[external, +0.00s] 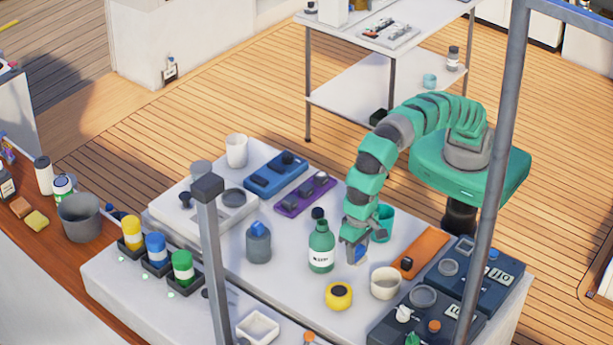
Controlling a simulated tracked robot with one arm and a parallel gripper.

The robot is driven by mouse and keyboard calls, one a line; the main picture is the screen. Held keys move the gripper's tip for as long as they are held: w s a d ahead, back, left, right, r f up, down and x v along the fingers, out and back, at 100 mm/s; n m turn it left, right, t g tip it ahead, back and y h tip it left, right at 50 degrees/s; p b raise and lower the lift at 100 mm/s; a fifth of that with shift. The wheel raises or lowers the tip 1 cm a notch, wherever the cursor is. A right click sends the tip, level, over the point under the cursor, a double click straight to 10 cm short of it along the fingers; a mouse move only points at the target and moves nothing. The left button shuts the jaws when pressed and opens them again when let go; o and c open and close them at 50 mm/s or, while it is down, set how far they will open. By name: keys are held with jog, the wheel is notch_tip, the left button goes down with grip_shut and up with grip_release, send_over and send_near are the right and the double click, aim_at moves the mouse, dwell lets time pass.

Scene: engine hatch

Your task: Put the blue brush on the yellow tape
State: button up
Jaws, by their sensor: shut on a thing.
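The yellow tape (332,302) is a small round yellow roll with a dark centre, lying on the pale work surface. My gripper (355,256) points down behind it and slightly to the right, beside the green bottle (321,248). It is shut on a small blue thing, which looks like the blue brush (361,255). Most of the brush is hidden by the fingers. My gripper is apart from the tape in the picture; its exact height above the surface is hard to judge.
A cream cup (385,287) stands right of the tape, and a teal mug (382,224) is behind my gripper. An orange panel (425,246) lies to the right. A grey-blue can (258,245) stands left. A grey post (212,255) crosses the foreground.

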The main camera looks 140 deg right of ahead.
jog(key=w+p, duration=0.2)
jog(key=p, duration=0.1)
jog(key=w+p, duration=0.2)
jog(key=w, duration=0.1)
jog(key=shift+w+a+f+p, duration=0.15)
jog(key=shift+w+f+p, duration=0.1)
jog(key=shift+p, duration=0.15)
jog(key=shift+w+r+p, duration=0.2)
jog(key=shift+w+p, duration=0.15)
jog(key=shift+p, duration=0.8)
jog(key=w+p, duration=0.1)
jog(key=p, duration=0.5)
jog(key=shift+w, duration=0.3)
jog(key=shift+f+p, duration=0.15)
jog(key=shift+p, duration=0.5)
jog(key=shift+w+f+p, duration=0.15)
jog(key=shift+f+p, duration=0.05)
jog(key=shift+p, duration=0.7)
jog(key=shift+f+b, duration=0.6)
jog(key=shift+f, duration=1.15)
jog(key=shift+f, duration=0.1)
